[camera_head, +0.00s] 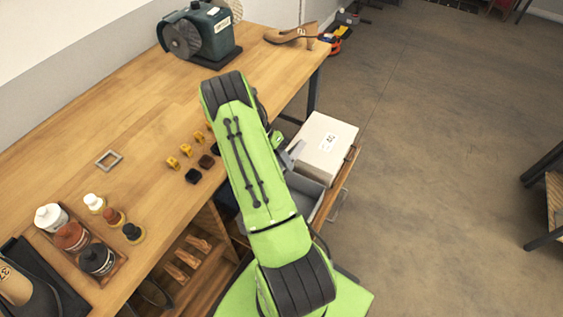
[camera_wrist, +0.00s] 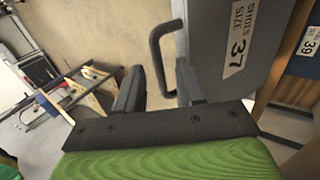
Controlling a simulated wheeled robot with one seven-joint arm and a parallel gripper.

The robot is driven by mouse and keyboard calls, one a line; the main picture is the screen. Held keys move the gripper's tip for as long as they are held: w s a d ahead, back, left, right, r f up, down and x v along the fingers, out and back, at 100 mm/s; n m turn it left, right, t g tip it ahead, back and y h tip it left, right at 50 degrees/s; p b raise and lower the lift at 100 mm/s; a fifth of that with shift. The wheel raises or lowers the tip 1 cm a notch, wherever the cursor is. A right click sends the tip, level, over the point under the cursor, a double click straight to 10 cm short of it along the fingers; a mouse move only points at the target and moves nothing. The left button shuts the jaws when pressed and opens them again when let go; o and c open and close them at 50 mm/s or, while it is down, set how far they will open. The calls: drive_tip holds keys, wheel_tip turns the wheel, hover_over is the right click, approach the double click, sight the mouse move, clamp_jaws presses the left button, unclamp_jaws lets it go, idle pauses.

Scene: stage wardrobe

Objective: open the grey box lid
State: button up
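In the wrist view, a grey panel (camera_wrist: 235,45) with a white label reading "SHOES SIZE 37" fills the upper right. A dark bar handle (camera_wrist: 158,55) stands out from its left edge. My gripper (camera_wrist: 158,88) is open, with its two dark fingers apart and the handle showing between and beyond their tips. I cannot tell whether they touch it. In the head view, a pale box top (camera_head: 318,150) with a label lies right of my arm, beside a grey box part (camera_head: 306,192). My arm mostly hides my gripper there.
A wooden workbench (camera_head: 135,110) carries a green grinder (camera_head: 208,32), a shoe (camera_head: 292,35) and several bottles. A wooden edge (camera_head: 343,183) with a metal handle runs beside the boxes. A label reading 39 (camera_wrist: 307,42) shows at right. Open floor (camera_head: 430,150) lies right.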

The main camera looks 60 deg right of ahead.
drive_tip(key=p+v, duration=0.3)
drive_tip(key=v, duration=1.2)
drive_tip(key=shift+w+r, duration=0.25)
drive_tip(key=shift+r, duration=0.1)
